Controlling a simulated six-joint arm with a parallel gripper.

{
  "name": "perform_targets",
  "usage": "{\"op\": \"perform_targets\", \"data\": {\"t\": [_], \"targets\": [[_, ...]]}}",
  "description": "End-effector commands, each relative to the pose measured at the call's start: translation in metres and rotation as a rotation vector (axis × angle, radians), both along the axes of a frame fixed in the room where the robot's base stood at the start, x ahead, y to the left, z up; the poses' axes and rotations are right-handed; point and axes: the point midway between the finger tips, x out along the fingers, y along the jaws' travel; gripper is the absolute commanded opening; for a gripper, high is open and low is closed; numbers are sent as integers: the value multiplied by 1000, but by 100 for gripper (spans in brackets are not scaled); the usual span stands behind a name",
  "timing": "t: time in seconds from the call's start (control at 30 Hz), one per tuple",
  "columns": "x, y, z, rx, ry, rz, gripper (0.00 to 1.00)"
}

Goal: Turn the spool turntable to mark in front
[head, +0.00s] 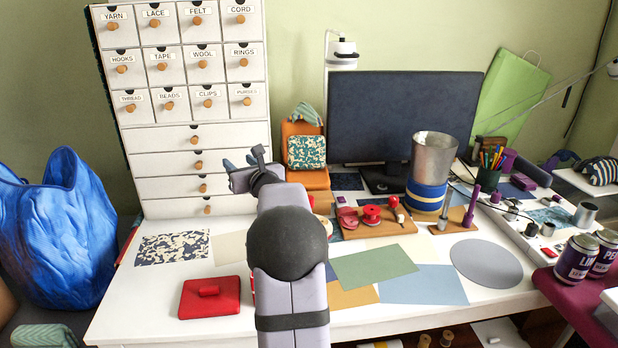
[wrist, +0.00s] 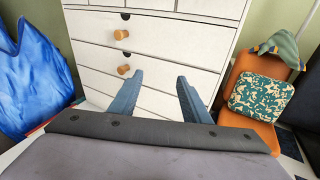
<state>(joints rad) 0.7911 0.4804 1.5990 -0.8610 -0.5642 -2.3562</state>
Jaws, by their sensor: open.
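My gripper (head: 243,164) is open and empty, raised in front of the white drawer cabinet. In the wrist view its two blue fingers (wrist: 158,80) stand apart, with only drawer fronts behind them. A wooden board (head: 405,229) with red spools (head: 372,214) lies near the middle of the desk, to the right of my arm and well away from the gripper. I cannot tell whether this is the spool turntable, and I see no clear mark on it. My arm hides part of the desk just left of the board. The wrist view does not show the board.
The drawer cabinet (head: 158,140) stands close behind the gripper. An orange stand (head: 313,178) with a patterned cushion is right of it. A metal cup (head: 434,150) on a blue-banded base stands behind the board. A red box (head: 209,298) and flat sheets (head: 374,265) lie in front.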

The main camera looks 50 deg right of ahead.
Motion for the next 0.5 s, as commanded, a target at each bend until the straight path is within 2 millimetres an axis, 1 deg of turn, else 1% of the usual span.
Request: {"op": "perform_targets", "data": {"t": [0.03, 0.1, 0.2, 0.33, 0.43, 0.5], "targets": [[20, 21, 13, 45, 2, 29, 43], [40, 40, 14, 135, -25, 31, 43], [59, 56, 16, 297, -105, -13, 43], [68, 56, 15, 520, -237, -113, 43], [65, 46, 11, 707, -361, -214, 43], [58, 36, 6, 840, -462, -294, 43]]}}
